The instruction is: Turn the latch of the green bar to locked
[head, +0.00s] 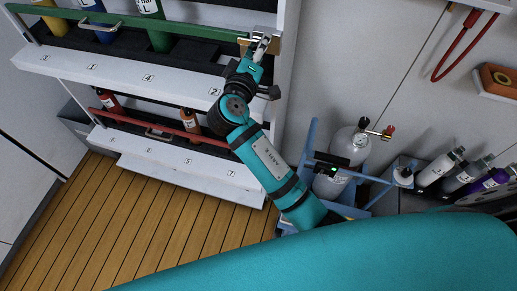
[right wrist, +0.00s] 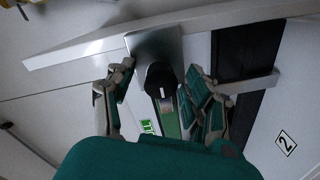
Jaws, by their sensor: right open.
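The green bar (head: 210,32) runs across the front of the upper shelf in the head view, with its right end at a bracket (head: 273,45) on the shelf's right post. My right gripper (head: 262,42) is at that end and hides most of the latch. In the right wrist view, a dark rounded knob (right wrist: 160,79), apparently the latch, stands out from a metal plate (right wrist: 153,42). My right gripper's fingers (right wrist: 161,76) are open on either side of the knob; contact cannot be told. A green and white label (right wrist: 147,127) shows below the knob. My left gripper is not in view.
A red bar (head: 160,127) crosses the lower shelf, with red and orange bottles behind it. Blue and green bottles stand behind the green bar. A blue cart with a grey cylinder (head: 345,150) stands right of my arm. The wooden floor (head: 150,225) is clear.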

